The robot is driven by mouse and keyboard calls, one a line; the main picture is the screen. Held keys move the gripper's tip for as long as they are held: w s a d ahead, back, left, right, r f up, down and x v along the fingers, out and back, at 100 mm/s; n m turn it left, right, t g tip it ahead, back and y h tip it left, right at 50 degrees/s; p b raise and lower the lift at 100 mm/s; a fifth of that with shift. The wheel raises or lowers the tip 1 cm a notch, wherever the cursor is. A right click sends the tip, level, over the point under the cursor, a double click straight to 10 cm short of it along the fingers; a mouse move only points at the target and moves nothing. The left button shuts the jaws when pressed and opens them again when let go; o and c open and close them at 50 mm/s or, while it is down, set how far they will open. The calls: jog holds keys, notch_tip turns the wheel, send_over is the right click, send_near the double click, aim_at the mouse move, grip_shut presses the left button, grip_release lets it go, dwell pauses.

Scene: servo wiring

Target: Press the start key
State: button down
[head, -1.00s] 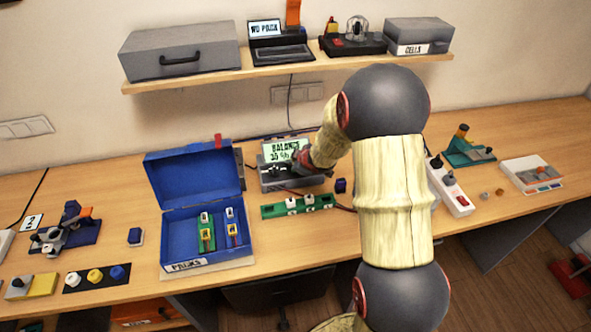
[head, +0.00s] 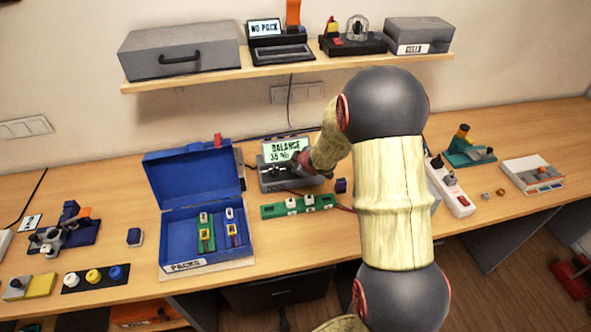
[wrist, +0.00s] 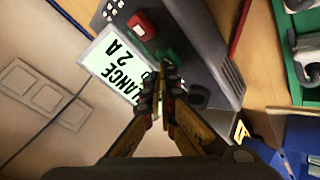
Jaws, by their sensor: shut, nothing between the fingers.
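The grey charger (head: 268,181) stands on the bench against the wall. In the wrist view the screen (wrist: 112,66) is partly hidden by my fingers. A red key (wrist: 141,24) and a green key (wrist: 168,52) sit on the charger's face; I cannot read a label on either. My gripper (wrist: 165,76) is shut and empty, its tips right at the near edge of the green key. I cannot tell whether they touch it. In the head view my wrist hides the keys.
A green board (head: 270,211) with white connectors lies in front of the charger. An open blue case (head: 172,232) labelled PACKS stands to the left, a dark blue block (head: 341,186) to the right. A white power strip (head: 462,207) lies further right. A shelf (head: 230,76) hangs above.

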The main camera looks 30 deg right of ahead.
jog(key=shift+f, duration=0.3)
dwell(0.5)
jog(key=shift+r+p, duration=0.75)
jog(key=shift+r, duration=0.2)
notch_tip(320, 180, up, 5)
jog(key=p, duration=0.5)
jog(key=shift+r, duration=0.1)
jog(key=shift+s+f, duration=0.1)
jog(key=shift+f, duration=0.1)
